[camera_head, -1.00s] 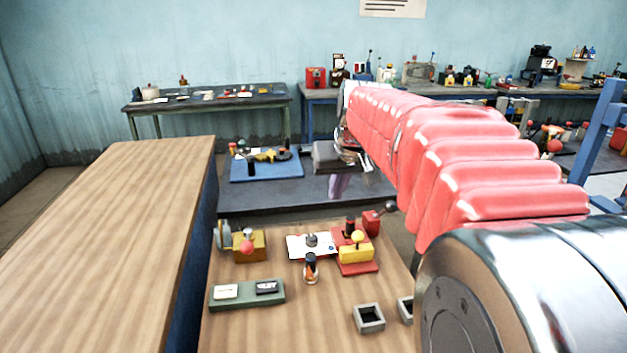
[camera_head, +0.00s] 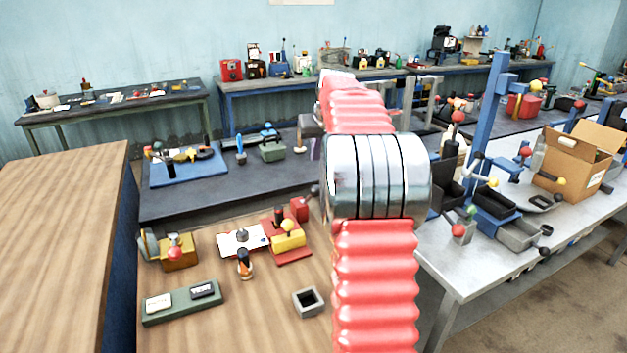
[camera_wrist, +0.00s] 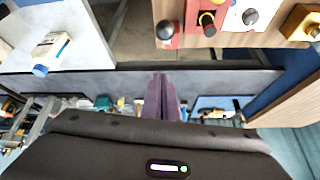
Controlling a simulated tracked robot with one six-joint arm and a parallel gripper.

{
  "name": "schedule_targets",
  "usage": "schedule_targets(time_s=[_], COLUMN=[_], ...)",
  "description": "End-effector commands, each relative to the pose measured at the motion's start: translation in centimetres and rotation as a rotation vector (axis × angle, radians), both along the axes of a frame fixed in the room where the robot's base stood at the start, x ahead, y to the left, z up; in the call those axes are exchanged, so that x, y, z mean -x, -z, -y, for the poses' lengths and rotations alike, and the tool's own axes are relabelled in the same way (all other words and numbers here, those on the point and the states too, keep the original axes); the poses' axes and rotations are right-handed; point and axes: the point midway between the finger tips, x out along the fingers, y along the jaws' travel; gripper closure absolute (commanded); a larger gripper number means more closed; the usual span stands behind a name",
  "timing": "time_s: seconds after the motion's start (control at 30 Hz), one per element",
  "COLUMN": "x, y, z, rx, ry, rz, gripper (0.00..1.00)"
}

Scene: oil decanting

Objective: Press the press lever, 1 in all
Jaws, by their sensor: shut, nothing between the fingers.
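My gripper (camera_wrist: 165,98) is shut and empty. Its two purple fingers are together in the wrist view, over the gap near a dark bench. A blue upright press (camera_head: 490,110) with ball-ended levers stands on the metal bench at right. A red device with a black-knobbed lever (camera_head: 314,191) stands on the wooden bench; this knob also shows in the wrist view (camera_wrist: 165,30). I cannot tell which is the press lever. The gripper touches neither.
The wooden bench (camera_head: 215,330) holds a yellow device (camera_head: 178,251), a green tray (camera_head: 180,309) and a grey square cup (camera_head: 308,302). A cardboard box (camera_head: 575,163) stands on the metal bench (camera_head: 455,265). A white bottle (camera_wrist: 52,50) shows in the wrist view.

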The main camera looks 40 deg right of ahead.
Motion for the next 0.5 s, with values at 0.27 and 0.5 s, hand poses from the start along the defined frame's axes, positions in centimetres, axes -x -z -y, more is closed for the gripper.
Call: schedule_targets(time_s=[0.27,0.5], x=[-0.1,-1.0], y=[0.2,2.0], z=[0.0,0.3], rx=[0.000,-0.002], ry=[0.000,-0.001], rz=[-0.001,-0.002], gripper=[1.00,1.00])
